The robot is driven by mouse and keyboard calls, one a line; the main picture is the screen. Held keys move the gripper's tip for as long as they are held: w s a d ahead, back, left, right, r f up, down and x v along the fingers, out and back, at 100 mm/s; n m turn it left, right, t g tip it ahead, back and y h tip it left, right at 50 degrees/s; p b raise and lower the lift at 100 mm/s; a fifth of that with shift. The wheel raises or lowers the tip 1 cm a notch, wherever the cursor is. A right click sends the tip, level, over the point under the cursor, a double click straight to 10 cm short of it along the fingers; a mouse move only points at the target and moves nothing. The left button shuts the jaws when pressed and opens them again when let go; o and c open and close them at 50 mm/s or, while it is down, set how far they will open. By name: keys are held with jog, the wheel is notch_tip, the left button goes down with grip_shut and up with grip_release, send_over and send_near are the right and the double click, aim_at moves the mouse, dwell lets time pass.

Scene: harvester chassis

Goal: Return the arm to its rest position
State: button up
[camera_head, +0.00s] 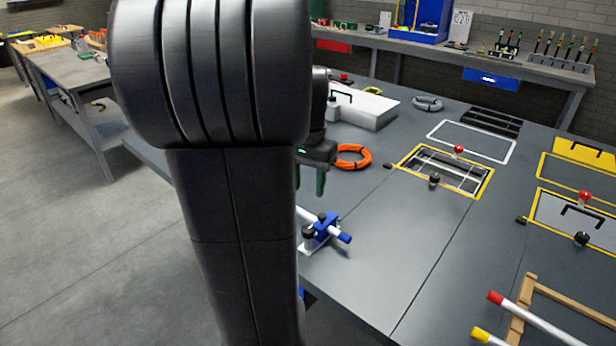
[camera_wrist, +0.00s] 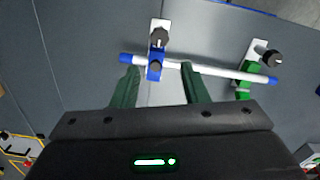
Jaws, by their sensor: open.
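My gripper (camera_head: 309,190) hangs above the grey table, with its two green fingers apart and nothing between them. In the wrist view my gripper (camera_wrist: 158,68) points at a white rod (camera_wrist: 210,71) with blue ends. The rod lies across a blue clamp (camera_wrist: 156,62) and a green clamp (camera_wrist: 245,79), both with black knobs. In the head view the fingertips appear above the blue clamp (camera_head: 318,232) and apart from it. My dark arm fills the left middle of the head view and hides part of the rod and the green clamp.
An orange cable coil (camera_head: 353,157) and a white box (camera_head: 362,108) sit behind my gripper. Yellow-framed bays (camera_head: 488,183) with red and black knobs are to the right. A wooden frame (camera_head: 522,310) with rods is at front right. The table's middle is clear.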

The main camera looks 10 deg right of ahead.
jog(key=shift+r, duration=0.55)
notch_tip(320, 180, down, 14)
dwell(0.5)
jog(key=shift+r, duration=0.1)
